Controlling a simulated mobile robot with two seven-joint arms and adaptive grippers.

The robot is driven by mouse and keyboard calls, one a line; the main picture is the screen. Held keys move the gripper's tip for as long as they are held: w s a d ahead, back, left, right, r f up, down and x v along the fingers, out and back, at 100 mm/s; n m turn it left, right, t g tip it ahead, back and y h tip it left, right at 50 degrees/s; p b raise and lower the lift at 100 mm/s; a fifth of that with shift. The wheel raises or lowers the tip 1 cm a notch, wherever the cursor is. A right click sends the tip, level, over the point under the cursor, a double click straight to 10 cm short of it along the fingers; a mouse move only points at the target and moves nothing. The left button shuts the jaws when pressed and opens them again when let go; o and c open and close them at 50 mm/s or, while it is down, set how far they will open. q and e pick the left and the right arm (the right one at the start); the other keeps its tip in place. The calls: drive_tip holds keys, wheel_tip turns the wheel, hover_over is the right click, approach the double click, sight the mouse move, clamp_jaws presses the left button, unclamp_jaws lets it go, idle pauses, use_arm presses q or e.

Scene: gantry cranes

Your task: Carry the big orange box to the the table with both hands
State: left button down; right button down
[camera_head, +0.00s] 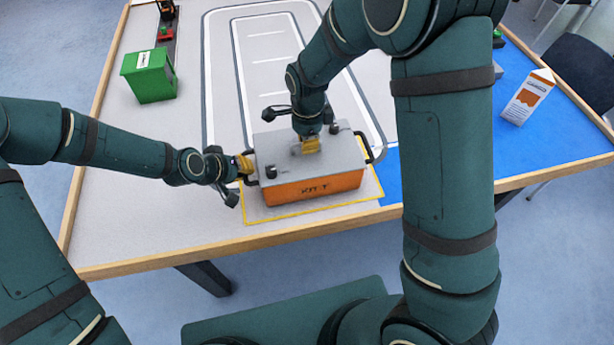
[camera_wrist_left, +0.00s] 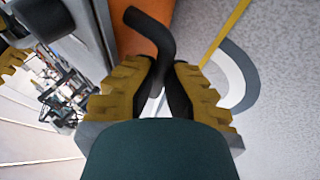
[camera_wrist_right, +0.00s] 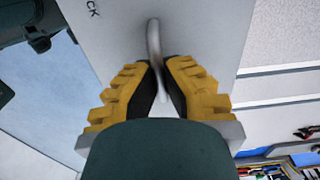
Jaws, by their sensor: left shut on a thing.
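The big orange box (camera_head: 315,190), with a grey lid, sits inside a yellow outline at the table's front edge. It has black handles at its left and right ends. My left gripper (camera_head: 246,166) is shut on the left black handle; in the left wrist view this handle (camera_wrist_left: 150,30) passes between the fingers. My right gripper (camera_head: 310,146) is over the lid. In the right wrist view its fingers close around the thin grey lid handle (camera_wrist_right: 153,40). The table (camera_head: 120,225) has a wooden rim. The box's underside is hidden.
A green box (camera_head: 149,77) stands at the table's left. An orange-and-white carton (camera_head: 528,97) stands on the blue area (camera_head: 450,150) at right. A small red-and-green object (camera_head: 165,33) lies at the back left. Grey table surface left of the box is clear.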

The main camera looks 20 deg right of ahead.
use_arm(q)
drive_tip(key=shift+f+b, duration=0.35)
drive_tip(key=shift+f, duration=0.15)
use_arm(e)
drive_tip(key=shift+f, duration=0.45)
use_arm(q)
drive_tip(key=c, duration=1.1)
unclamp_jaws()
drive_tip(key=shift+r, duration=0.15)
drive_tip(key=shift+c, duration=0.2)
use_arm(e)
drive_tip(key=c, duration=1.1)
unclamp_jaws()
drive_tip(key=shift+r, duration=0.1)
drive_tip(key=shift+c, duration=0.2)
use_arm(q)
drive_tip(key=shift+r, duration=0.1)
drive_tip(key=v, duration=1.2)
use_arm(e)
wheel_tip(320, 180, up, 12)
